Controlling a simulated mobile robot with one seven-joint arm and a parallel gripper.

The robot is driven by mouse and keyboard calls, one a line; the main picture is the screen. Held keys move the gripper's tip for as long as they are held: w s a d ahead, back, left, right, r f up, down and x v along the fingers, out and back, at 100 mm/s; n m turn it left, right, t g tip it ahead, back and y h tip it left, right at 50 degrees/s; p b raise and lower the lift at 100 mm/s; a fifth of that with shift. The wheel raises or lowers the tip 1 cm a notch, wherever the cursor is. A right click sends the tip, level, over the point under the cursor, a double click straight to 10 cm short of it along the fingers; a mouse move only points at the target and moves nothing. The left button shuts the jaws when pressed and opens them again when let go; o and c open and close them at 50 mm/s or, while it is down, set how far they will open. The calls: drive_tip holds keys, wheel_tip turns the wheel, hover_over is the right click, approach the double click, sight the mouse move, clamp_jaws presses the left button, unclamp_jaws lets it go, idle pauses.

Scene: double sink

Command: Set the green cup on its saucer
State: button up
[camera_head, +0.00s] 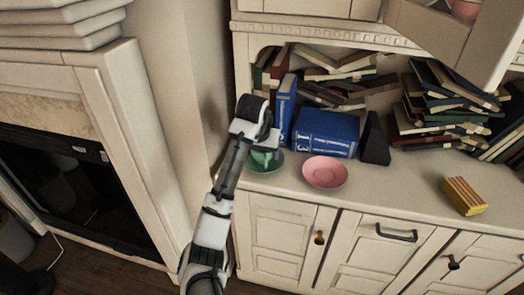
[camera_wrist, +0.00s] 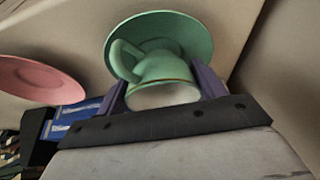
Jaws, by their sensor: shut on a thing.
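The green cup (camera_wrist: 166,68) is between the two fingers of my gripper (camera_wrist: 160,80), which is shut on it. Its rim faces the wrist camera and its handle is at the left. The green saucer (camera_wrist: 190,32) is directly behind the cup's base in the wrist view. In the head view, my gripper (camera_head: 263,148) is over the green saucer (camera_head: 264,168) on the cabinet top, partly hiding it and the cup. I cannot tell whether the cup's base touches the saucer.
A pink saucer (camera_head: 325,172) lies just right of the green one. Blue books (camera_head: 326,133) and a black bookend (camera_head: 375,140) stand close behind. A yellow striped box (camera_head: 464,196) is farther right. The cabinet top between the pink saucer and the box is clear.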

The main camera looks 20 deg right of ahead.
drive_tip(key=shift+f, duration=0.25)
drive_tip(key=o, duration=1.1)
drive_tip(key=shift+c, duration=0.2)
drive_tip(key=p+v, duration=0.3)
drive_tip(key=v, duration=0.9)
drive_tip(key=shift+r, duration=0.3)
